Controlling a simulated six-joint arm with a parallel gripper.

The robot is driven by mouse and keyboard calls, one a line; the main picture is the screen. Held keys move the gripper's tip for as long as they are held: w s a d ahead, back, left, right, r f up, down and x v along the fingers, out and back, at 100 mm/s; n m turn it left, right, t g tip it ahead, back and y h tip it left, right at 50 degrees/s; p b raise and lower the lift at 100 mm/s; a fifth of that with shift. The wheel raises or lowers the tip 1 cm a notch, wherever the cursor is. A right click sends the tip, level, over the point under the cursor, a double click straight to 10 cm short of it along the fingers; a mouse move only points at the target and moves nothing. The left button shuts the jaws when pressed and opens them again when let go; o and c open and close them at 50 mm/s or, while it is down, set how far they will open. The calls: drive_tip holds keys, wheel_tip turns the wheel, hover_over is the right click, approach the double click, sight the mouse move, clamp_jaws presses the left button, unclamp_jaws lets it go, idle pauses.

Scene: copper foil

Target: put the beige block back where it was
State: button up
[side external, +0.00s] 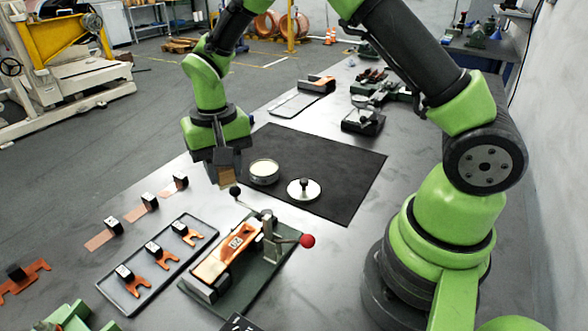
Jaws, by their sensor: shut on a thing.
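My gripper (224,168) hangs above the near-left edge of the black mat, pointing down. It is shut on the beige block (227,178), of which a small tan part shows between and below the dark fingers. The fingers hide the rest of the block. I cannot tell whether its underside touches anything. The black mat (345,165) lies flat on the dark table.
A round tin with pale contents (264,170) and a lid with a black knob (304,190) are on the mat, right of my gripper. A toggle-clamp fixture (235,250) with a red-tipped lever stands in front. A tray (150,285) of copper pieces lies left of it.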

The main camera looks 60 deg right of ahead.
drive_tip(key=w+d+m, duration=0.2)
drive_tip(key=d+m, duration=0.5)
drive_tip(key=d, duration=0.8)
drive_tip(key=m, duration=0.5)
hover_over(301, 163)
wheel_tip(301, 163, down, 7)
drive_tip(key=shift+s+f, duration=0.15)
drive_tip(key=shift+f, duration=1.95)
drive_tip(key=shift+a+f, duration=0.1)
drive_tip(key=o, duration=0.9)
